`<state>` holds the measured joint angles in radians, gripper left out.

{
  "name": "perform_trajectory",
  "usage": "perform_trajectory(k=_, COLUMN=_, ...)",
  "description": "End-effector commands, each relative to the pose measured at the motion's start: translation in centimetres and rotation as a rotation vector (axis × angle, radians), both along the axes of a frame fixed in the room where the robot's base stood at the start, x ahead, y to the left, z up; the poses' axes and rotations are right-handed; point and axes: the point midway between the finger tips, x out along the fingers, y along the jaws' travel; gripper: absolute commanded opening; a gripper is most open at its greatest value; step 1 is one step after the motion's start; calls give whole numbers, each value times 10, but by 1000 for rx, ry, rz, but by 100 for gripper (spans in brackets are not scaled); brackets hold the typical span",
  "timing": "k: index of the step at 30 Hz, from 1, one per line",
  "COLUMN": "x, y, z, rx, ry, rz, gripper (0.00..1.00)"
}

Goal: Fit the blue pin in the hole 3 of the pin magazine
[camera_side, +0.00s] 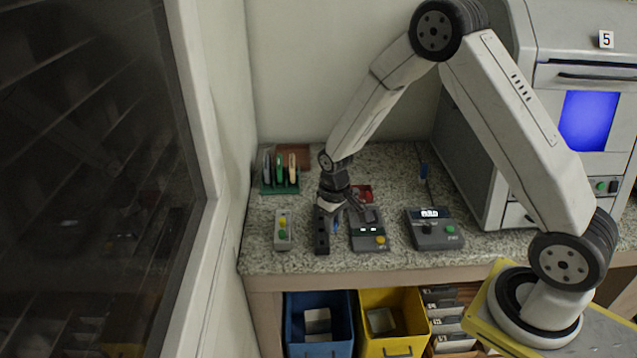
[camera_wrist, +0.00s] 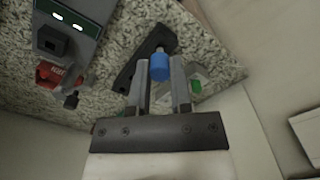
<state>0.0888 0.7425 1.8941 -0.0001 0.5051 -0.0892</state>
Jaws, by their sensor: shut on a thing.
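The blue pin (camera_wrist: 160,67) is between the fingers of my gripper (camera_wrist: 159,84) in the wrist view, and the gripper is shut on it. A small part of the blue pin (camera_side: 336,227) shows below my gripper (camera_side: 335,215) in the side view. The pin magazine (camera_side: 321,238) is a narrow dark block on the counter, just left of the pin. In the wrist view the magazine (camera_wrist: 128,70) lies beyond the fingers, partly hidden by them and the pin. I cannot make out the hole numbers, or whether the pin touches the magazine.
A grey button box (camera_side: 283,232) stands close left of the magazine, and a grey device with a yellow knob (camera_side: 370,236) close right. A display unit (camera_side: 434,232) sits farther right. A green tool rack (camera_side: 280,186) is behind. Bins are below the counter's front edge.

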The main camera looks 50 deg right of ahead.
Motion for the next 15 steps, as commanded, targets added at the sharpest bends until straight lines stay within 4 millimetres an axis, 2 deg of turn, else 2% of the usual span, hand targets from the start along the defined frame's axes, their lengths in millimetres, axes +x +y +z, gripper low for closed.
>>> perform_trajectory(k=4, x=-16, y=1, z=20, rx=0, ry=-3, rz=0, gripper=0)
perform_trajectory(k=15, x=-74, y=5, z=44, rx=0, ry=-1, rz=0, gripper=0)
